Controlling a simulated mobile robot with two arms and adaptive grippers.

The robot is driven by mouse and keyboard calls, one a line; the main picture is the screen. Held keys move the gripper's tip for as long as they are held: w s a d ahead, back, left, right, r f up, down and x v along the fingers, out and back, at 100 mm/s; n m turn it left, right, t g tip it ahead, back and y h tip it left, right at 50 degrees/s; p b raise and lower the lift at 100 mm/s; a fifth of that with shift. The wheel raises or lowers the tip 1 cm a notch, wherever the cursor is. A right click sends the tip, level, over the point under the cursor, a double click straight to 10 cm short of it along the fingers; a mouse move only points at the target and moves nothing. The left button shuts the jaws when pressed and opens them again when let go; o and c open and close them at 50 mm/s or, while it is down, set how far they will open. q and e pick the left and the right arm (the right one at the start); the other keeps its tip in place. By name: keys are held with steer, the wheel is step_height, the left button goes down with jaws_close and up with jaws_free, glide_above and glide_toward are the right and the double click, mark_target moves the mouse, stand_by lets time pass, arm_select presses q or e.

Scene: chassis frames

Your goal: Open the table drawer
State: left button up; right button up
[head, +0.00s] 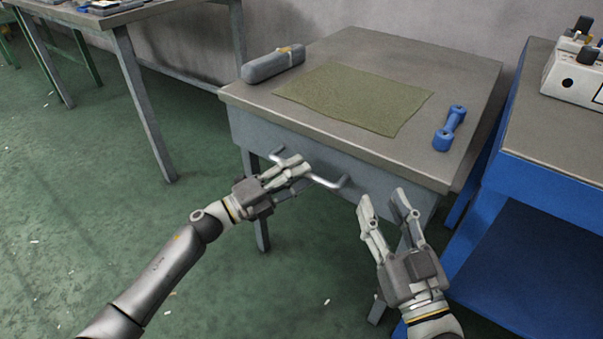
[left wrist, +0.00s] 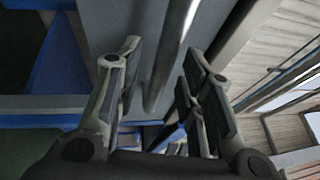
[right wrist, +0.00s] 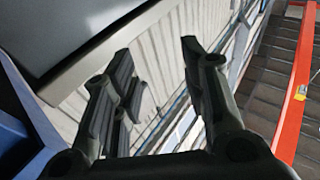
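The grey table (head: 450,75) has a drawer front (head: 375,182) below its top, and the drawer looks closed. A silver bar handle (head: 328,182) runs across the drawer front. My left gripper (head: 292,166) is at the left part of the handle and hides some of it. In the left wrist view, the handle bar (left wrist: 172,45) shows between the spread fingers of the left gripper (left wrist: 160,65); I cannot tell if they touch it. My right gripper (head: 383,197) is open and empty, in front of the right side of the drawer. Its spread fingers show in the right wrist view (right wrist: 158,55).
A green mat (head: 355,97), a grey cylindrical case (head: 272,66) and a blue dumbbell (head: 449,128) lie on the table top. A blue workbench (head: 540,183) with a white device (head: 575,78) stands close on the right. The green floor (head: 120,225) at left is mostly clear.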

arm_select(q)
steer(key=shift+w+d+r, duration=0.1)
steer(key=shift+w+d, duration=0.25)
steer(key=shift+d, duration=0.25)
jaws_close()
